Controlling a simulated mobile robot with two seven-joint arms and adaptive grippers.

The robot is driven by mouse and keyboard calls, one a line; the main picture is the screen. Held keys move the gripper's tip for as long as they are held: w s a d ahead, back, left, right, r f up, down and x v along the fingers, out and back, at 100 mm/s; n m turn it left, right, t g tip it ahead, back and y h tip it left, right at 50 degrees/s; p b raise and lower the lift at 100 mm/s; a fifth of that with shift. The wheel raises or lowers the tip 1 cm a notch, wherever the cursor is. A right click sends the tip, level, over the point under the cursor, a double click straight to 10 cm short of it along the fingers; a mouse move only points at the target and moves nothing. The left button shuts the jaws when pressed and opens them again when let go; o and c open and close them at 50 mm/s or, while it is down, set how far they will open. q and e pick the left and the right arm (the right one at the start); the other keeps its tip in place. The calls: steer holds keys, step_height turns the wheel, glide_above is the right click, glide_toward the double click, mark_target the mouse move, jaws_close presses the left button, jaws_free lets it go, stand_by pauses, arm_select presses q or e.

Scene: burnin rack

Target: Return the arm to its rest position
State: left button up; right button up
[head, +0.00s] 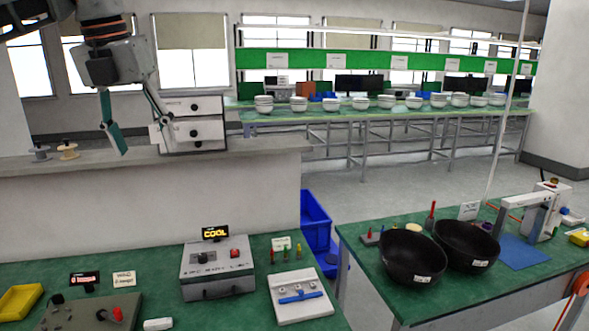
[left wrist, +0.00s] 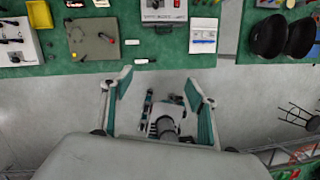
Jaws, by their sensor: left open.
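My left gripper (head: 140,130) hangs at the upper left of the head view, in front of the low wall and ledge. Its two teal-padded fingers are spread apart with nothing between them. In the left wrist view the same gripper (left wrist: 158,100) is open over the floor, in front of the green bench edge. My right gripper is in neither view.
A green bench holds a grey box with a "COOL" display (head: 217,270), a white panel (head: 300,295) and a yellow tray (head: 18,302). A second bench holds two black bowls (head: 412,258). A blue bin (head: 315,222) stands between them. Open floor shows beyond.

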arm_select(q)
steer(key=s+d+f+m+g+h, duration=0.1)
steer(key=d+f+m+g+h, duration=0.15)
steer(key=d+f, duration=0.8)
steer(key=s+d+f+m+g+h, duration=0.2)
steer(key=d+f+m+h, duration=0.15)
steer(key=d+f, duration=0.65)
steer(key=s+d+f+n+g+h, duration=0.1)
steer(key=s+d+n+h, duration=0.1)
steer(key=s+d+h, duration=0.35)
steer(key=s+d+f+n+h, duration=0.1)
steer(key=s+d+n+h, duration=0.1)
steer(key=d+h, duration=0.7)
steer(key=w+a+f+n+t+y, duration=0.2)
steer(key=a+f+n+t+y, duration=0.45)
steer(key=f+n+t, duration=0.55)
steer(key=w+a+f+n+t+y, duration=0.4)
steer(key=a+f+n+t, duration=0.5)
steer(key=n, duration=0.6)
steer(key=s+a+f+n+g+y, duration=0.3)
steer(key=s+a+f, duration=0.4)
steer(key=s+f, duration=0.3)
steer(key=s+a+f+n+g+y, duration=0.3)
steer(key=s+a+f+g+y, duration=0.2)
steer(key=s+f, duration=0.6)
step_height(320, 180, down, 4)
steer(key=a, duration=0.2)
steer(key=shift+a+n+y, duration=0.3)
steer(key=shift+a, duration=0.1)
